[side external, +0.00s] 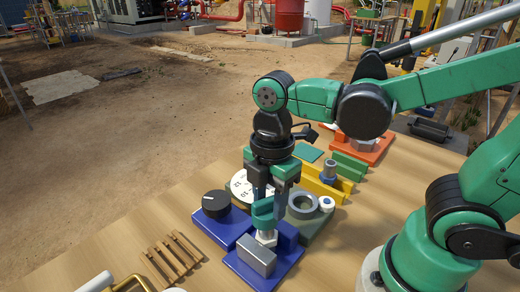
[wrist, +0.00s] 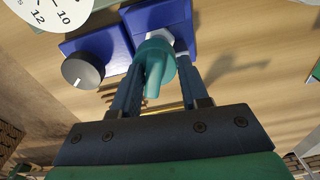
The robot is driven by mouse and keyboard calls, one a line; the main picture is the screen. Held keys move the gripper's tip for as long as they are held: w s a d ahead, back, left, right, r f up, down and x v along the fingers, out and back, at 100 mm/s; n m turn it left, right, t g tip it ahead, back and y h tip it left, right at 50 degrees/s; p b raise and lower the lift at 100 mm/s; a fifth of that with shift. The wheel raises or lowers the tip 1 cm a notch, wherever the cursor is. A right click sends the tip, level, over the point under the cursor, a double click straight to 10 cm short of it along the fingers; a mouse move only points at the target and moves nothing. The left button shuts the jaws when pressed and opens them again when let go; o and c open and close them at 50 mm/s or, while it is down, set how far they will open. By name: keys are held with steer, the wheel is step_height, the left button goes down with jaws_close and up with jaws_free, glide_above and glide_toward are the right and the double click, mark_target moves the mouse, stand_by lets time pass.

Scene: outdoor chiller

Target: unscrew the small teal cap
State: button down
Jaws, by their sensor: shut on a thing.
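The small teal cap (side external: 263,218) sits between the fingers of my gripper (side external: 268,203), which points down and is shut on it. Just below the cap is a pale hexagonal fitting (side external: 266,239) on a blue base (side external: 238,263); the cap appears to be over it, but the join is partly hidden. In the wrist view the teal cap (wrist: 154,68) fills the space between the two fingers, with a lever-like part toward the camera. A pale piece of the fitting shows behind it.
A grey block (side external: 257,256) stands on the same blue base. A black knob (side external: 216,204) on another blue base is to the left, and a white dial (side external: 240,186) is behind. A wooden pallet (side external: 172,258) lies front left. A green-grey base with a ring (side external: 304,204) is close at right.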

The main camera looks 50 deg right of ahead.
mark_target(268, 201)
steer(key=shift+r, duration=0.25)
steer(key=shift+w+d+r, duration=0.1)
steer(key=shift+r, duration=1.9)
steer(key=c, duration=1.2)
jaws_free()
steer(key=shift+c, duration=0.2)
jaws_close()
